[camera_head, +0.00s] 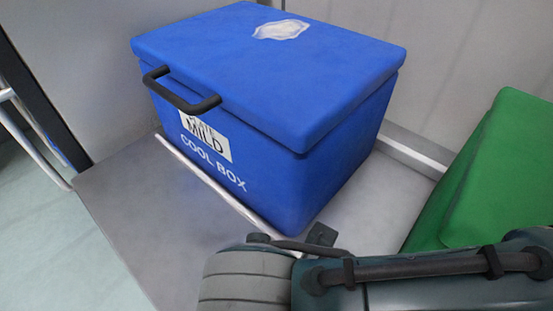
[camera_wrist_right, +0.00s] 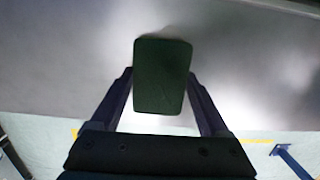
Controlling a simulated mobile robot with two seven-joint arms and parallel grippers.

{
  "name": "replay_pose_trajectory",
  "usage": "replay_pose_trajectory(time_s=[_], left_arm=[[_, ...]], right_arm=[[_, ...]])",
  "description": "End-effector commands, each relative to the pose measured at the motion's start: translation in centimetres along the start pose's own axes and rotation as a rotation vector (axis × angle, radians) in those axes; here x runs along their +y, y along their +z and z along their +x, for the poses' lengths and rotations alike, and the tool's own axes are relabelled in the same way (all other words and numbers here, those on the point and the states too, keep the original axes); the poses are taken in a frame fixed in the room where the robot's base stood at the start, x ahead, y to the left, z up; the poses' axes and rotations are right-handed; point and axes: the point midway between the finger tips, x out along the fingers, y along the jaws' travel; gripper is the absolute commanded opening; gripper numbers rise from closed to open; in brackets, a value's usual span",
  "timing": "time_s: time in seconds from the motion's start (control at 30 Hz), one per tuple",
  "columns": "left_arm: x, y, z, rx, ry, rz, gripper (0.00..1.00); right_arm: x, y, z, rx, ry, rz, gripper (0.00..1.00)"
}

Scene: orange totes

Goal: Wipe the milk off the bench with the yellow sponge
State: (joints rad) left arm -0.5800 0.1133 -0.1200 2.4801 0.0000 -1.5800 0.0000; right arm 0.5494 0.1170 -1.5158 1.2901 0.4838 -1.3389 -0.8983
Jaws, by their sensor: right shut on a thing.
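My right gripper (camera_wrist_right: 163,100) is shut on a rectangular block, which looks like the sponge (camera_wrist_right: 162,75). Only its dark green face shows in the right wrist view; no yellow is visible. The block lies between the two fingers, over or against the grey bench (camera_wrist_right: 70,60); I cannot tell whether it touches. A pale bright area shows around the block, and I cannot tell milk from glare there. In the head view the bench (camera_head: 130,205) is bare grey at the left, with no clear milk. My right arm hides its near part. My left gripper is not in view.
A blue cool box (camera_head: 330,165) with a black handle stands on the bench, a whitish patch (camera_head: 281,29) on its lid. A green box (camera_head: 505,175) stands at the right. Walls close off the back. The bench's left edge drops to the floor.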

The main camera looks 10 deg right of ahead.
Motion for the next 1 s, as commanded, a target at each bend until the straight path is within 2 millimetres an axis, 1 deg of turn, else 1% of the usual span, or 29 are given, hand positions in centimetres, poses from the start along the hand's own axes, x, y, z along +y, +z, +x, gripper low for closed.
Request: replay_pose_trajectory(time_s=[0.03,0.1,0.37,0.7,0.87,1.0], left_arm=[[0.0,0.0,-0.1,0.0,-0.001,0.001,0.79],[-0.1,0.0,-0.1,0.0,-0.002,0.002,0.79],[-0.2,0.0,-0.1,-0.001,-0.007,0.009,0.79],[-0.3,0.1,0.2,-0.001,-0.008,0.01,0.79],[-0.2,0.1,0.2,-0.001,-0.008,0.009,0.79],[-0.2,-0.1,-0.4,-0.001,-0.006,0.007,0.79]], right_arm=[[-0.1,-0.8,-0.1,0.007,-0.001,-0.004,0.35],[-0.1,-1.3,-0.2,0.006,-0.001,-0.004,0.35],[-0.1,-2.2,-0.3,0.003,-0.001,-0.002,0.35],[0.0,-5.4,-0.4,0.007,0.0,-0.003,0.35],[-0.1,-6.0,-0.5,0.01,-0.001,-0.003,0.35],[-0.1,-6.1,-0.8,0.012,-0.001,-0.002,0.35]])
